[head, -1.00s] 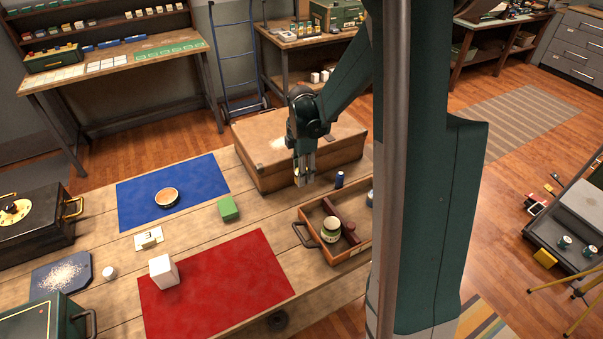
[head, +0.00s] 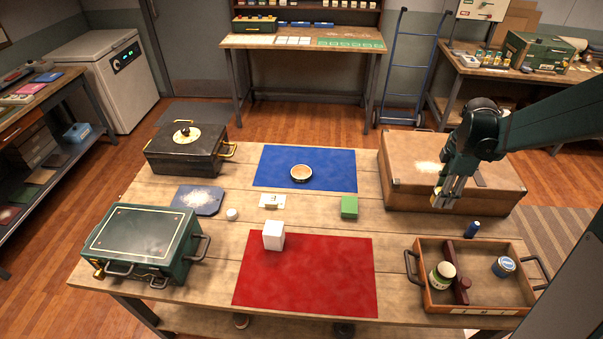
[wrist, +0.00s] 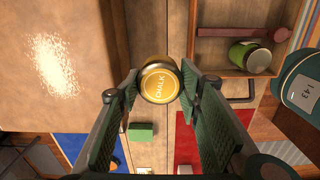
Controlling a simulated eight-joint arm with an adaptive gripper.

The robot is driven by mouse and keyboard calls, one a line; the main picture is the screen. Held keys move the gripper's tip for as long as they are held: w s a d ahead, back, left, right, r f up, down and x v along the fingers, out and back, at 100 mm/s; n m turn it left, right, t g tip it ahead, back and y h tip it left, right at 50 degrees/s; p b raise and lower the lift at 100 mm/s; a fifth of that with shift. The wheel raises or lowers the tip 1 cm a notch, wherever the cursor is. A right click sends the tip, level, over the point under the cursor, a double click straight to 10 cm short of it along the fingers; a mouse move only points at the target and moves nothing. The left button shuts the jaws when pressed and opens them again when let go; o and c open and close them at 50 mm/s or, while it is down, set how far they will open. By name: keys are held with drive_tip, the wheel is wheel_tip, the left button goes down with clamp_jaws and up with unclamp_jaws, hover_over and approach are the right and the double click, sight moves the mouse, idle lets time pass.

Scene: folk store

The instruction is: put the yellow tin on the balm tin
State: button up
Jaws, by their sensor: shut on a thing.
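My gripper (head: 446,196) is near the front face of the brown chest in the head view. In the wrist view, my gripper (wrist: 160,85) is shut on a round yellow tin (wrist: 159,82) whose top reads CHALK. The tin shows only as a small yellowish patch in the head view. No readable balm label shows. A round blue-topped tin (head: 503,266) stands in the right part of the wooden tray. A green jar with a pale lid (head: 441,275) is in its left part and also shows in the wrist view (wrist: 249,57).
The wooden tray (head: 407,287) has a handle at each end and a dark red divider (head: 462,282). The brown chest (head: 400,190) is behind it. A small blue bottle (head: 472,229) stands between them. A green block (head: 349,206) and red mat (head: 320,285) lie left.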

drive_tip(key=shift+r, duration=0.9)
drive_tip(key=shift+n, duration=0.3)
drive_tip(key=w+a, duration=0.8)
drive_tip(key=w, duration=0.1)
drive_tip(key=shift+a+r+p, duration=0.35)
drive_tip(key=shift+a, duration=0.05)
drive_tip(key=w+a+n+p, duration=0.1)
drive_tip(key=w+a, duration=0.4)
drive_tip(key=a, duration=0.8)
drive_tip(key=w+a, duration=0.5)
drive_tip(key=a, duration=0.8)
drive_tip(key=w+a+n+p, duration=0.1)
drive_tip(key=w+a, duration=0.5)
drive_tip(key=a, duration=0.8)
drive_tip(key=shift+s+d+f, duration=0.1)
drive_tip(key=shift+f, duration=0.85)
drive_tip(key=shift+s+d+f, duration=0.1)
drive_tip(key=shift+d+f, duration=0.05)
drive_tip(key=shift+f, duration=0.85)
drive_tip(key=shift+s+d+f, duration=0.1)
drive_tip(key=shift+f, duration=0.85)
drive_tip(key=shift+f+b, duration=0.3)
drive_tip(key=shift+f, duration=2.8)
drive_tip(key=shift+f, duration=0.15)
